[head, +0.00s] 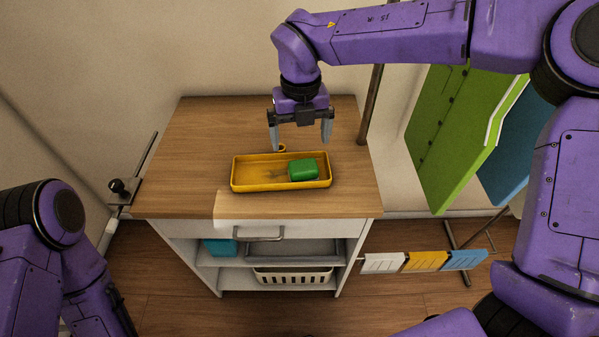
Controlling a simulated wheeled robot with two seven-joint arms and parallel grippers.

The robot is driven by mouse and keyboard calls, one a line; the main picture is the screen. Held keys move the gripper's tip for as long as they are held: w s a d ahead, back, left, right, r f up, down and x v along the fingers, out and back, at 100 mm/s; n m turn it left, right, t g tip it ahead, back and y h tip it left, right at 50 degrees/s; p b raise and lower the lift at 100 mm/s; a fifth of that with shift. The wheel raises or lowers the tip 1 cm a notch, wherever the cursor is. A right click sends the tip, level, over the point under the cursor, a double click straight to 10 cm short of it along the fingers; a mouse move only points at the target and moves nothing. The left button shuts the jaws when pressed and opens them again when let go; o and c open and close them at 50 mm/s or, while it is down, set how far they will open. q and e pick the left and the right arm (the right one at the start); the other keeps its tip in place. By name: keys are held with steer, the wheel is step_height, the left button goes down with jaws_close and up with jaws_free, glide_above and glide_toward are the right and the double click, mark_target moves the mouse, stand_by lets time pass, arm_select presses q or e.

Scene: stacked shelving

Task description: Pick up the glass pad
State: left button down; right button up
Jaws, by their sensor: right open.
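A green block-like pad (303,169), which I take to be the glass pad, lies in the right half of a shallow yellow tray (240,183). The tray sits on the wooden top of a small cabinet. My right gripper (300,146) points down just behind and above the tray, its two fingers spread apart with nothing between them. It is apart from the green pad.
The cabinet top (190,150) is clear around the tray. Below are a drawer with a handle (259,237), a blue box (220,247) and a white basket (293,276). A metal pole (371,105) and green panels (445,125) stand at the right. White, yellow and blue cloths (425,261) hang low right.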

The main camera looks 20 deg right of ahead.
mark_target(304, 165)
steer(key=shift+s+f, duration=0.2)
steer(key=shift+f, duration=0.25)
steer(key=f, duration=0.3)
steer(key=f+p, duration=0.1)
steer(key=f, duration=0.3)
steer(key=d+f+p, duration=0.1)
steer(key=f, duration=0.2)
steer(key=shift+w+f, duration=0.15)
steer(key=shift+w, duration=0.25)
steer(key=shift+f, duration=0.25)
steer(key=shift+r, duration=0.1)
steer(key=c, duration=1)
